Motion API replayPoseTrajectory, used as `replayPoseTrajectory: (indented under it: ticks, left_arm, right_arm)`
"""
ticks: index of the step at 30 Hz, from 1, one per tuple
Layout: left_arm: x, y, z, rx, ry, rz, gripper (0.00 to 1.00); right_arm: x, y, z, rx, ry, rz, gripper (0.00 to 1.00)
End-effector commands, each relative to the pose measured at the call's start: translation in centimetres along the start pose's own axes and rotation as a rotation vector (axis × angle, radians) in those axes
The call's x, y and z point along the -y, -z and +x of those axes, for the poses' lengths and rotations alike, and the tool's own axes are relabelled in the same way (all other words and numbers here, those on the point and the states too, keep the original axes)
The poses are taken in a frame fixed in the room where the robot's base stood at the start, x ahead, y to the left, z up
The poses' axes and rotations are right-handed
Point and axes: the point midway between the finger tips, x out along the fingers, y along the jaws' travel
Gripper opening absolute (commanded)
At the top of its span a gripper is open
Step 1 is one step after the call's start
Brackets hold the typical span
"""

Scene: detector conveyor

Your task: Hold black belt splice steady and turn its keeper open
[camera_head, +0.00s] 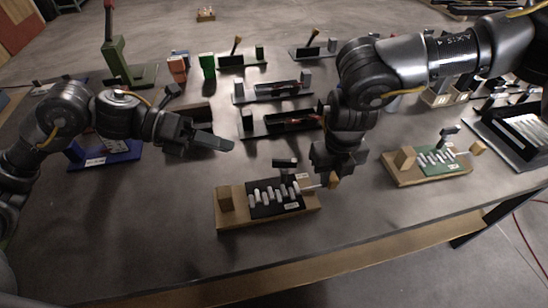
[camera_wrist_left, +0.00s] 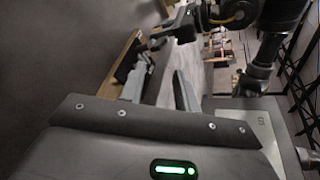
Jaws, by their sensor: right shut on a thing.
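The black belt splice (camera_head: 275,200) lies on a wooden base (camera_head: 262,217) near the table's front edge. Light grey knuckles run across it, with a pale rod through them. A small black keeper (camera_head: 285,164) stands behind it. My right gripper (camera_head: 333,172) points down at the splice's right end and is shut on the tan block (camera_head: 333,181) at the rod's end; its fingertips are partly hidden. My left gripper (camera_head: 212,142) is empty, behind and left of the splice, fingers apart. The left wrist view shows both its fingers (camera_wrist_left: 160,90), with the splice's base (camera_wrist_left: 126,47) beyond.
A green splice (camera_head: 437,162) on a wooden base stands to the right. Black fixtures (camera_head: 285,124) stand behind the black splice. A blue tray (camera_head: 105,157) lies at the left. The table (camera_head: 130,220) is clear at front left.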

Motion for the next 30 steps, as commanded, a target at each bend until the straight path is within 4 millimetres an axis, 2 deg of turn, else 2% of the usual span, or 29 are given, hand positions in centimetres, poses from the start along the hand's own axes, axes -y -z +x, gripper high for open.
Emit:
replayPoseTrajectory:
  ticks: [3, 6, 12, 17, 23, 26, 30]
  left_arm:
    - [0.0, 0.0, 0.0, 0.0, 0.001, 0.291, 0.32]
    - [0.1, 0.0, 0.0, 0.0, 0.002, 0.512, 0.32]
    - [0.1, 0.0, 0.0, 0.0, 0.004, 0.827, 0.32]
    - [0.1, 0.0, 0.0, 0.0, 0.004, 0.942, 0.32]
    - [0.1, 0.0, 0.1, 0.0, 0.005, 0.968, 0.32]
    - [0.1, 0.0, 0.8, 0.0, 0.007, 0.967, 0.32]
    - [0.2, 0.1, 2.9, 0.001, 0.009, 0.966, 0.32]
  right_arm:
    - [0.0, 0.0, 0.0, 0.0, 0.0, 0.0, 0.0]
    - [0.0, 0.0, 0.0, 0.0, 0.0, 0.0, 0.0]
    - [0.0, 0.0, 0.0, 0.001, 0.0, 0.0, 0.0]
    - [0.0, 0.0, 0.0, 0.001, 0.0, 0.0, 0.0]
    - [0.0, 0.0, 0.0, 0.001, 0.0, 0.0, 0.0]
    - [0.0, 0.0, 0.0, 0.001, 0.0, 0.0, 0.0]
    - [0.0, 0.0, 0.0, 0.001, 0.0, 0.0, 0.0]
